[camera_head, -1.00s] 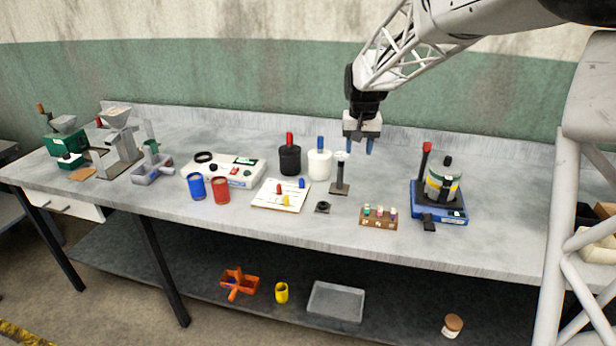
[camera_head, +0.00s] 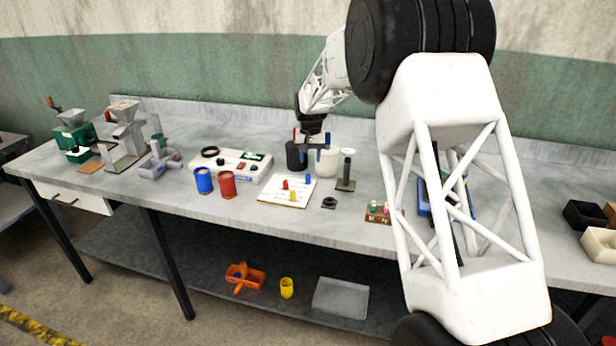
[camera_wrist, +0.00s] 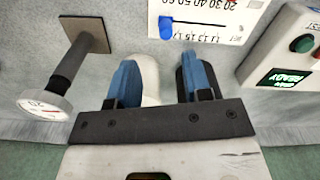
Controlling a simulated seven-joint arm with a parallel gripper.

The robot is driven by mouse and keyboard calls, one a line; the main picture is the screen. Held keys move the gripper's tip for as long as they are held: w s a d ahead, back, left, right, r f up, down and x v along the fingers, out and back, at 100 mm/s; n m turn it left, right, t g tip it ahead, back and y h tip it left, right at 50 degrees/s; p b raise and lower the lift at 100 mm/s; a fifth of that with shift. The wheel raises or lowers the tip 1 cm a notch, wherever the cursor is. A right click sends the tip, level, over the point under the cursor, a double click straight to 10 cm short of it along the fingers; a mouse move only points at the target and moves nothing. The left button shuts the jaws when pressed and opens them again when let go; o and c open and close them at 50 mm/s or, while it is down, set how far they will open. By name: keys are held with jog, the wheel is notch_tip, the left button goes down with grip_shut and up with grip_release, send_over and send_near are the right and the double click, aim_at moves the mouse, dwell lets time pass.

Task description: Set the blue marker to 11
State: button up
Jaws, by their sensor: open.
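The blue marker (camera_head: 308,179) stands on the right part of the white scale board (camera_head: 272,198). In the wrist view the blue marker (camera_wrist: 166,27) sits at the left end of a dark line, beside a row of small upside-down numbers. I cannot read its exact setting. My gripper (camera_head: 313,142) is open and empty, above and behind the board, over the black and white canisters. In the wrist view the two blue fingers of my gripper (camera_wrist: 160,78) are apart, short of the marker.
A white canister (camera_head: 323,161) and a black canister (camera_head: 296,154) stand close under my gripper. A plunger-like stand (camera_head: 346,170) is right of the board. A white control box (camera_head: 230,162) lies behind and left. Red (camera_head: 285,184) and yellow markers (camera_head: 293,195) share the board.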

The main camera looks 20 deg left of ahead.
aim_at(308, 175)
jog(key=shift+w+a+f, duration=0.2)
jog(key=shift+a+f, duration=0.2)
jog(key=shift+a, duration=0.05)
jog(key=shift+f, duration=3.85)
grip_shut()
